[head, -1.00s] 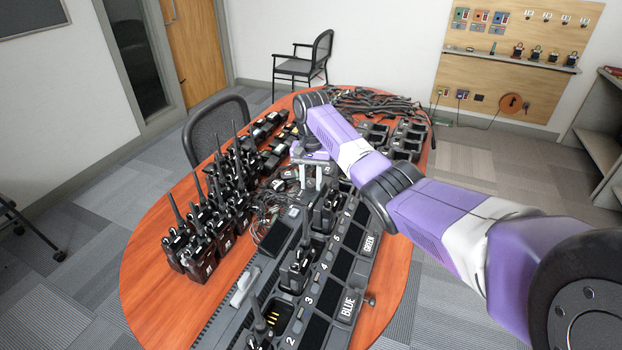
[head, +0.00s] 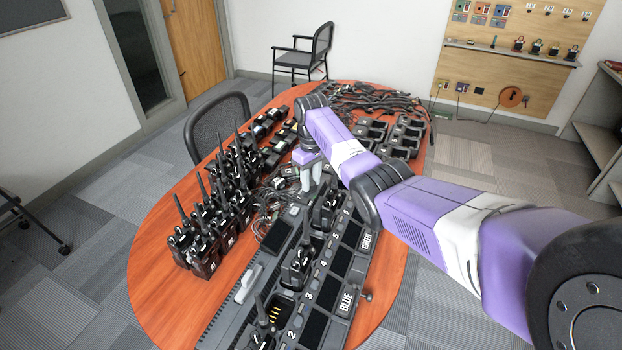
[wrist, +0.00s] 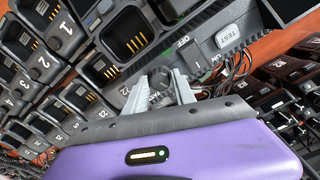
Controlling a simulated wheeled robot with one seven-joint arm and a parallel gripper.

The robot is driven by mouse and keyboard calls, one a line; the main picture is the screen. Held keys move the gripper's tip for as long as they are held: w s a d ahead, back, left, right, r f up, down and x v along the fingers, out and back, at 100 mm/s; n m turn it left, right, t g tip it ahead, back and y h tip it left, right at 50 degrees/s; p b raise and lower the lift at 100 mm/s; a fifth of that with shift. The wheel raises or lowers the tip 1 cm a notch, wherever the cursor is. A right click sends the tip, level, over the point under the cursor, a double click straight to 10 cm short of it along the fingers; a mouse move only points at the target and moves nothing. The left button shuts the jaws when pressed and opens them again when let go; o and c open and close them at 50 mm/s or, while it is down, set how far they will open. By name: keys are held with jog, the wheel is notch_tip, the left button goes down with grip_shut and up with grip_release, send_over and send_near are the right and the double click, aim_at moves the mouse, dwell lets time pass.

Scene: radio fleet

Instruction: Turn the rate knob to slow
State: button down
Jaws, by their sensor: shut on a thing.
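The rate knob (wrist: 158,76) appears as a small grey round piece on the dark charger panel in the wrist view. The two pale fingers of my gripper (wrist: 160,90) stand on either side of it and are shut on it. Its pointer and any slow mark cannot be made out. In the head view my gripper (head: 314,180) points down at the far end of the long charger bank (head: 352,262), and the knob is hidden there.
A rocker switch marked OFF (wrist: 193,57) and a TEST button (wrist: 229,36) sit close by the gripper. Empty charging slots (wrist: 127,36) are near too. Upright radios (head: 215,205) stand left of the bank, with cables (head: 275,197) between. Bare table (head: 165,255) lies at front left.

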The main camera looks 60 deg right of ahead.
aim_at(311, 183)
jog(key=shift+r+n, duration=0.1)
jog(key=shift+n, duration=2.2)
jog(key=shift+p, duration=0.3)
jog(key=c, duration=1)
grip_release()
jog(key=shift+c, duration=0.2)
jog(key=shift+r+b, duration=0.35)
jog(key=shift+r, duration=3.5)
